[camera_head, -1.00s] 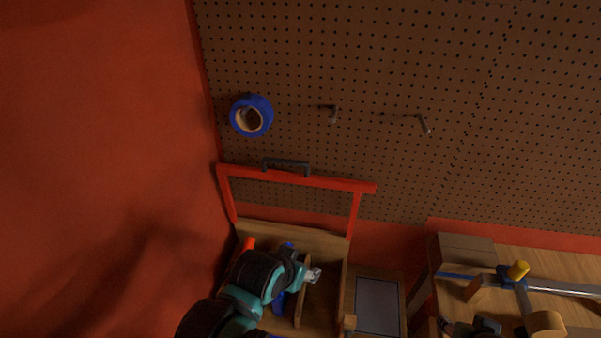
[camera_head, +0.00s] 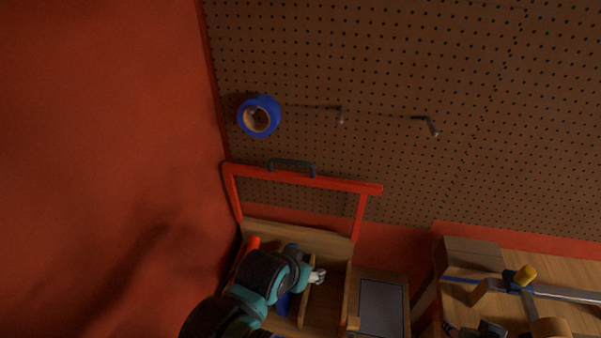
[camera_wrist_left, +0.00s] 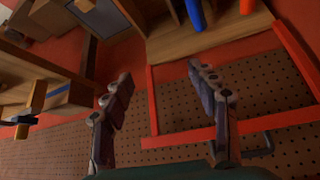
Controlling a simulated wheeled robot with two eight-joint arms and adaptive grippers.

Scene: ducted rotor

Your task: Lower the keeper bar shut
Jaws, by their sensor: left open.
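The red keeper bar (camera_head: 337,184) stands raised above a wooden box (camera_head: 290,236), on two red side arms, with a dark grey handle (camera_head: 292,166) on its top. The bar also shows in the left wrist view (camera_wrist_left: 183,139), with its handle (camera_wrist_left: 258,146) at the lower right. My left gripper (camera_head: 318,275) is over the box, below the raised bar and apart from it. In the left wrist view its two fingers (camera_wrist_left: 165,98) are spread with nothing between them. My right gripper cannot be made out; only dark parts show at the bottom right of the head view.
The box holds dividers, an orange item (camera_head: 254,242) and blue items (camera_head: 283,303). A pegboard (camera_head: 400,60) behind carries blue tape (camera_head: 259,116) and hooks. A grey-topped wooden block (camera_head: 381,306) stands right of the box. A workbench (camera_head: 560,262) with a clamp is further right.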

